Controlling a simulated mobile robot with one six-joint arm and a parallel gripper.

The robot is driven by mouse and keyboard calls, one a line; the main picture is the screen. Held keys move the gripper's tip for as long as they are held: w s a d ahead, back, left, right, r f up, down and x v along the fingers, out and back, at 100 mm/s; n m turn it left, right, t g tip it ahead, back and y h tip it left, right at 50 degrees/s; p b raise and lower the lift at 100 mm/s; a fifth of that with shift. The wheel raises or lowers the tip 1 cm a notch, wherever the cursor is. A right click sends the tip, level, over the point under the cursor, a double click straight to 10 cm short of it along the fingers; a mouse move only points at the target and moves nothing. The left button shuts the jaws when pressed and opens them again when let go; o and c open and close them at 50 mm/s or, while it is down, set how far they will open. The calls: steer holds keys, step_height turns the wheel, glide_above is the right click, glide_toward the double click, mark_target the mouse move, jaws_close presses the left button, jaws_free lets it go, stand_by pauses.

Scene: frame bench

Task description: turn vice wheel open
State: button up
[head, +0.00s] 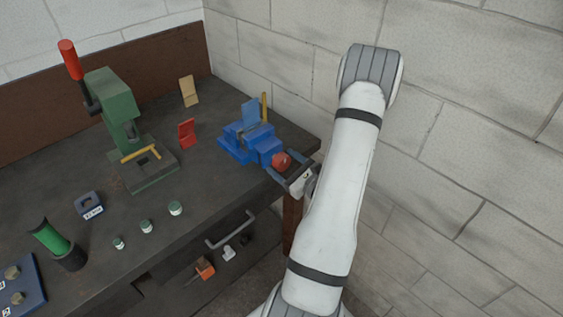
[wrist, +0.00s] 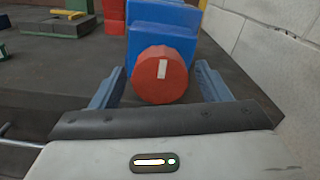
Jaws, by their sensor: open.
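The blue vice (head: 248,136) stands on the bench near its right corner. Its red wheel (head: 281,161) faces my gripper, and in the wrist view the wheel (wrist: 161,76) carries a white mark that stands nearly upright. My gripper (head: 283,170) is at the bench's right edge. In the wrist view my gripper (wrist: 160,86) is open, with one blue-grey finger on each side of the wheel. Gaps show between the fingers and the wheel's rim. The vice body (wrist: 163,30) rises behind the wheel, and its jaws are hidden in the wrist view.
A green press (head: 118,110) with a red-handled lever stands at the back left. A red piece (head: 187,133) and a tan piece (head: 189,91) stand left of the vice. Several small jars line the front. A drawer handle (head: 230,230) juts out below. The wall (head: 470,130) is close on the right.

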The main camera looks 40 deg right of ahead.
steer(key=shift+w, duration=0.5)
steer(key=c, duration=0.9)
steer(key=shift+a, duration=0.3)
steer(key=shift+c, duration=0.4)
steer(key=shift+d, duration=0.2)
